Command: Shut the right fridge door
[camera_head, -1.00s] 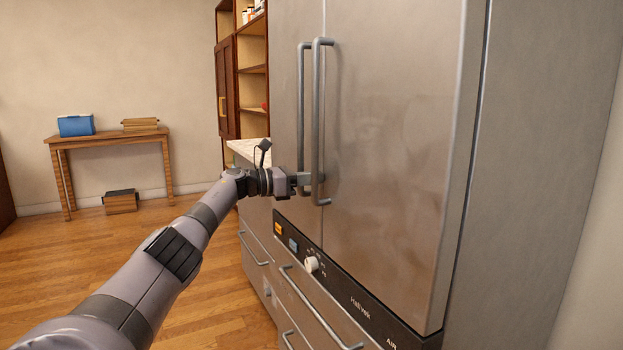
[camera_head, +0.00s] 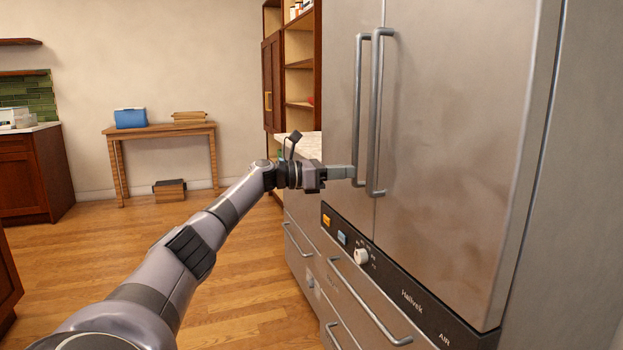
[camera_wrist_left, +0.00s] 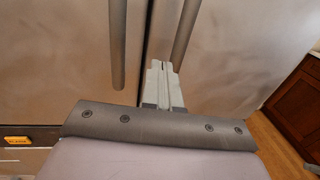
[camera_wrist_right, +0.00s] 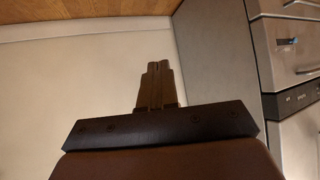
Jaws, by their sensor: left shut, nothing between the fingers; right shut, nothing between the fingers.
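The right fridge door (camera_head: 450,140) is a tall steel panel with a vertical bar handle (camera_head: 376,110). It looks flush, or nearly flush, with the left door (camera_head: 343,60); I cannot tell whether a small gap remains. My left gripper (camera_head: 353,172) is shut and empty beside the lower ends of the two handles. In the left wrist view its fingers (camera_wrist_left: 161,66) point at the doors near the dark seam, between the two handles; contact is unclear. My right gripper (camera_wrist_right: 157,64) is shut and empty, seen only in its wrist view, near a pale wall and the fridge side.
A control panel (camera_head: 395,275) with a knob and drawers with bar handles lie below the doors. A counter (camera_head: 300,145) and open shelves (camera_head: 298,80) stand beyond the fridge. A wooden table (camera_head: 160,130) stands at the back wall. The wooden floor (camera_head: 230,260) left of the fridge is clear.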

